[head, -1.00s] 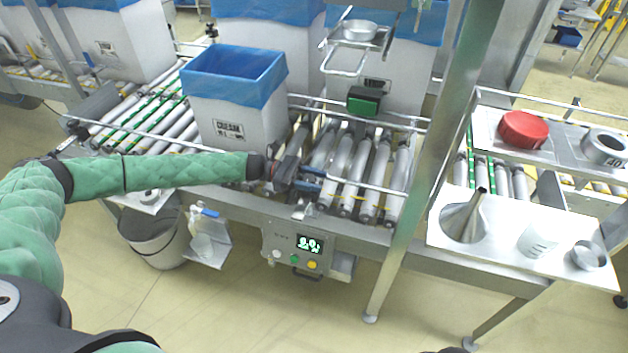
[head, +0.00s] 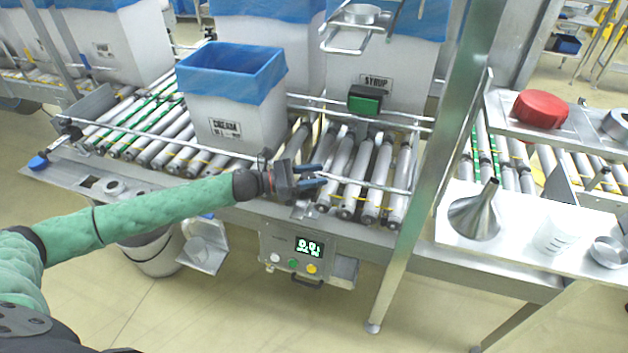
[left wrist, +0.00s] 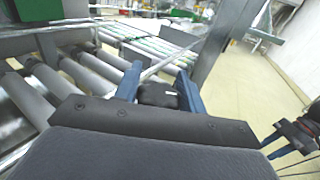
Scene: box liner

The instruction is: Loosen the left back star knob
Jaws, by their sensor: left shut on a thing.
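My left gripper (head: 316,176) is at the front rail of the roller conveyor, right of the CREAM box. In the left wrist view, its two blue fingers (left wrist: 159,88) are shut on a small black knob (left wrist: 158,95) beside the rollers. The knob's star shape cannot be made out, and in the head view it is too small to tell from the fingers. A dark part with red and blue at the right edge of the left wrist view looks like my right gripper (left wrist: 280,138); its jaws are unclear.
The white CREAM box (head: 235,120) with a blue liner stands on the rollers to the left. A steel post (head: 425,190) and a white shelf with a funnel (head: 477,213) are to the right. A bucket (head: 155,250) is below.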

